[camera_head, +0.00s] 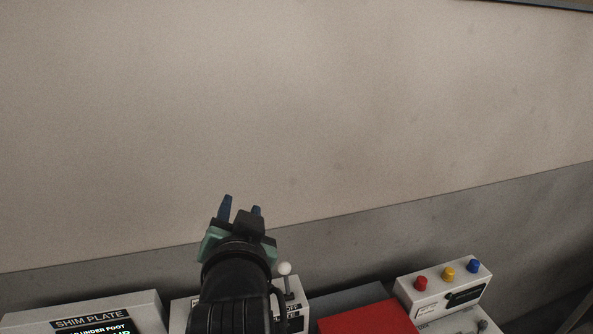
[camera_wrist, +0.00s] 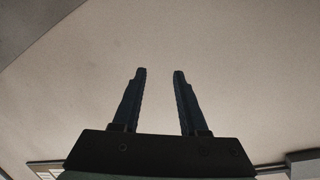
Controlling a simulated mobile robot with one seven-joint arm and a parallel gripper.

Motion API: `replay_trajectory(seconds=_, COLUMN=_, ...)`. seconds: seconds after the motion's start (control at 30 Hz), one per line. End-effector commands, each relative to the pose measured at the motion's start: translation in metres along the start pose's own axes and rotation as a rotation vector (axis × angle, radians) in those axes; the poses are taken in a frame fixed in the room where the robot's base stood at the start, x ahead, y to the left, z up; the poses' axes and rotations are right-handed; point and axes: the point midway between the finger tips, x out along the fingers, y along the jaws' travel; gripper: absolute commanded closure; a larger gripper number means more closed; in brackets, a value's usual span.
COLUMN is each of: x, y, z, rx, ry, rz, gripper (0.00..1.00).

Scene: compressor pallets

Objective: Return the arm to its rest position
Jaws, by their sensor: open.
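My gripper (camera_head: 241,204) stands at the end of my black arm in the lower middle of the head view, with its blue fingers pointing up in front of the plain wall. In the wrist view my gripper (camera_wrist: 159,72) shows two dark fingers set apart with nothing between them. It is open and empty. Only the wall and ceiling-like surfaces lie beyond the fingertips there. My arm hides part of the equipment behind it in the head view.
A grey box labelled SHIM PLATE (camera_head: 140,304) is at lower left. A white-knobbed lever (camera_head: 285,269) stands just right of my arm. A red surface (camera_head: 365,320) and a white control box (camera_head: 445,290) with red, yellow and blue buttons are at lower right. The wall (camera_head: 300,110) above is bare.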

Motion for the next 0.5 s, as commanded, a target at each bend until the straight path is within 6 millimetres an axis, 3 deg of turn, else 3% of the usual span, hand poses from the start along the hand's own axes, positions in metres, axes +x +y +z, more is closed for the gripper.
replay_trajectory(seconds=0.03, x=-0.013, y=-0.007, z=-0.036, rx=-0.050, ry=0.121, rz=-0.038, gripper=0.57)
replay_trajectory(seconds=0.2, x=-0.082, y=-0.033, z=-0.143, rx=-0.236, ry=0.512, rz=-0.114, gripper=0.57)
replay_trajectory(seconds=0.33, x=-0.146, y=-0.048, z=-0.198, rx=-0.361, ry=0.778, rz=-0.124, gripper=0.57)
replay_trajectory(seconds=0.5, x=-0.207, y=-0.058, z=-0.232, rx=-0.460, ry=0.997, rz=-0.108, gripper=0.57)
